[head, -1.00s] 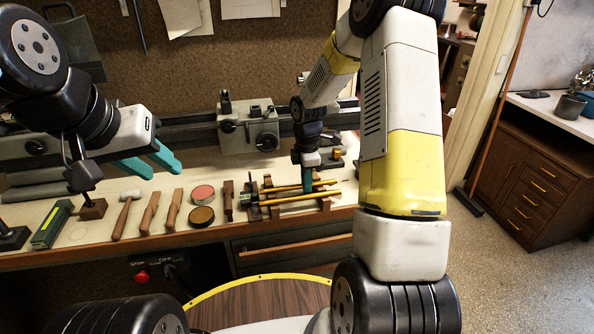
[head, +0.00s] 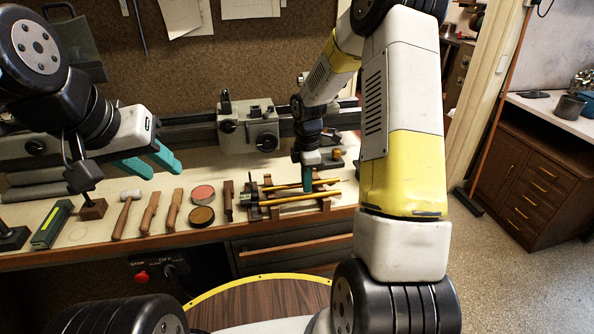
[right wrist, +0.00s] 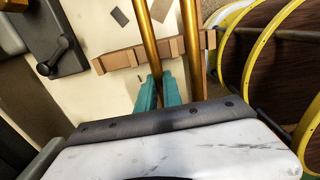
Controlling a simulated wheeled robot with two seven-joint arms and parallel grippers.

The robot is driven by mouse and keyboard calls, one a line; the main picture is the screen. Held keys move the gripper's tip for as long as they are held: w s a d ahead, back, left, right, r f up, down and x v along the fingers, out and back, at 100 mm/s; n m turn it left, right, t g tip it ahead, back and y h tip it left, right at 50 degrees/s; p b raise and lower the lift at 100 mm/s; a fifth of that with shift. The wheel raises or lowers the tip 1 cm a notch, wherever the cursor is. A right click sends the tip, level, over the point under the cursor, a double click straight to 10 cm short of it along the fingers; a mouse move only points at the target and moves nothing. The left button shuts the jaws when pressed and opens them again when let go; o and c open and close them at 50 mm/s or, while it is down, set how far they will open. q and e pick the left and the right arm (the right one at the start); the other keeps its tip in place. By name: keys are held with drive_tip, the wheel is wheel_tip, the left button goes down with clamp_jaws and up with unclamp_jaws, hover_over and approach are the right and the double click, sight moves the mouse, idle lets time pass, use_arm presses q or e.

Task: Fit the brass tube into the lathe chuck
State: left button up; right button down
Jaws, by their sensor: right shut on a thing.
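Two long brass tubes lie side by side over a notched wooden rack (head: 327,204) on the bench in the head view. My right gripper (head: 307,186) reaches down with teal fingers shut on the rear brass tube (head: 328,182). In the right wrist view, the fingers (right wrist: 159,92) close around this tube (right wrist: 148,40), beside the second tube (right wrist: 190,30). I cannot tell whether the held tube touches the rack. My left gripper (head: 151,164) is open and empty above the bench at left. The lathe (head: 190,130) runs along the back; its chuck is not clearly visible.
The lathe carriage (head: 248,128) stands behind the tubes. A mallet (head: 126,212), wooden-handled tools (head: 150,212), two round tins (head: 202,205) and a green box (head: 53,224) line the front of the bench. Pale bench top is clear between these and the lathe bed.

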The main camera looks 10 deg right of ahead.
drive_tip(key=shift+r, duration=2.5)
